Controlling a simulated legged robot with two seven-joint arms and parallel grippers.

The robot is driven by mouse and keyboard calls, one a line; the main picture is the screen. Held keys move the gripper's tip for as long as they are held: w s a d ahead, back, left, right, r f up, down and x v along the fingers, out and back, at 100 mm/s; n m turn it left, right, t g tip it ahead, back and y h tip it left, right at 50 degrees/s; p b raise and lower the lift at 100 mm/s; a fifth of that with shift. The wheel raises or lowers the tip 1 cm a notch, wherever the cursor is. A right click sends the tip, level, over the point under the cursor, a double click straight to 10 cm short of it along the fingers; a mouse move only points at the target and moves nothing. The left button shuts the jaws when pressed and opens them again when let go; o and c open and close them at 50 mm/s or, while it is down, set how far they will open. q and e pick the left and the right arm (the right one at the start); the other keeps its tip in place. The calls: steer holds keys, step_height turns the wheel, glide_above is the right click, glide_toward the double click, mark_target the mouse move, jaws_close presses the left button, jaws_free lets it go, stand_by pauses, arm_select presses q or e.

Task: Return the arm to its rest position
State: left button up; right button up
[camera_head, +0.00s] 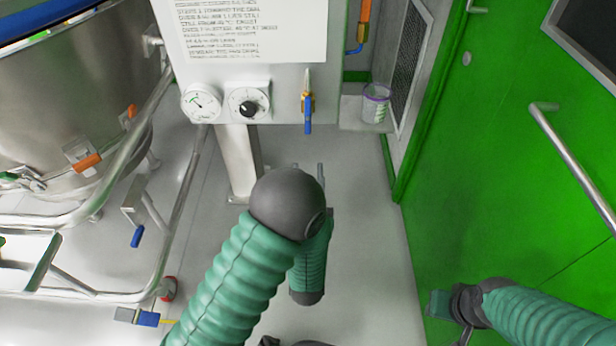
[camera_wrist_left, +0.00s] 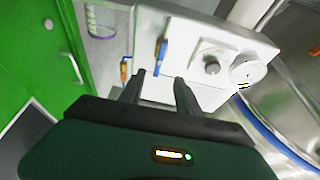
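My left arm rises from the bottom centre in the head view, with its dark elbow joint (camera_head: 288,203) in front of the control panel. The fingertips of my left gripper (camera_head: 309,168) show just past that joint, below the panel. In the left wrist view the two dark fingers (camera_wrist_left: 160,82) stand apart with nothing between them, pointing at the white panel (camera_wrist_left: 203,35). My right arm (camera_head: 545,318) comes in at the lower right by the green door.
The white panel (camera_head: 245,35) carries two dials and a blue-handled valve (camera_head: 308,112). A clear cup (camera_head: 375,103) stands on a ledge to its right. A steel vessel (camera_head: 70,100) on a tubular frame fills the left. A green door (camera_head: 530,130) with a handle bounds the right.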

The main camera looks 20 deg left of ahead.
arm_select(q)
steer(key=shift+v, duration=1)
arm_select(e)
steer(key=shift+f, duration=0.65)
arm_select(q)
steer(key=shift+w, duration=0.1)
